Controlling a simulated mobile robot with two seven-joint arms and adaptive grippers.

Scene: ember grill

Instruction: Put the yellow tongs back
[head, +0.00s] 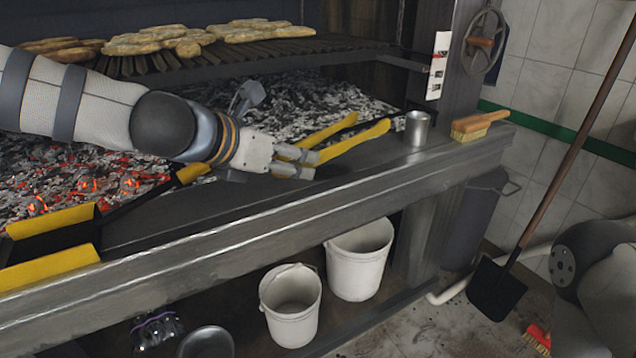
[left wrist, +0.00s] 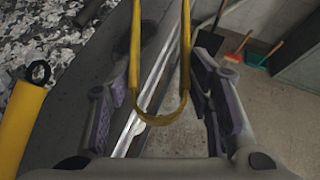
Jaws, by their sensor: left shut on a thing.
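The yellow tongs (head: 358,139) have two long arms that reach right from my left gripper (head: 300,163), over the grill's front ledge. In the left wrist view their U-shaped bend (left wrist: 160,119) lies between the two fingers of my left gripper (left wrist: 172,115). The gripper is shut on the tongs near this bend. In the head view the fingers hide the bend. I cannot tell whether the tongs touch the ledge. My right gripper is not in view.
The metal front ledge (head: 300,215) carries a metal cup (head: 417,128) and a wooden-backed brush (head: 479,125). Yellow-and-black tools (head: 52,219) lie at left. Glowing coals (head: 95,190) lie behind under a grate with breads (head: 160,40). White buckets (head: 360,260) stand below. A shovel (head: 497,285) leans at right.

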